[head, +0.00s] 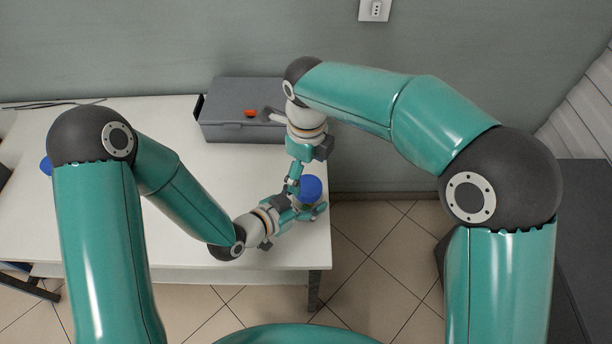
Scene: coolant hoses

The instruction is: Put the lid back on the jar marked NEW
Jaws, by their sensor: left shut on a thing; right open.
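A round blue thing (311,188), like a lid seen from above, is near the right edge of the white table. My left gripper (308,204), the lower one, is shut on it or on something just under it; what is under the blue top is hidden. My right gripper (297,178) is open and comes down from above, close beside the blue thing on its left. I cannot tell whether it touches. No NEW marking is readable. Another blue thing (46,166) shows partly at the far left, behind my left arm.
A grey toolbox (245,132) stands at the back of the white table (190,130), with an orange piece (250,113) on its top. Dark cables (50,105) lie at the back left. The table's right edge is close to both grippers, with tiled floor (375,270) beyond.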

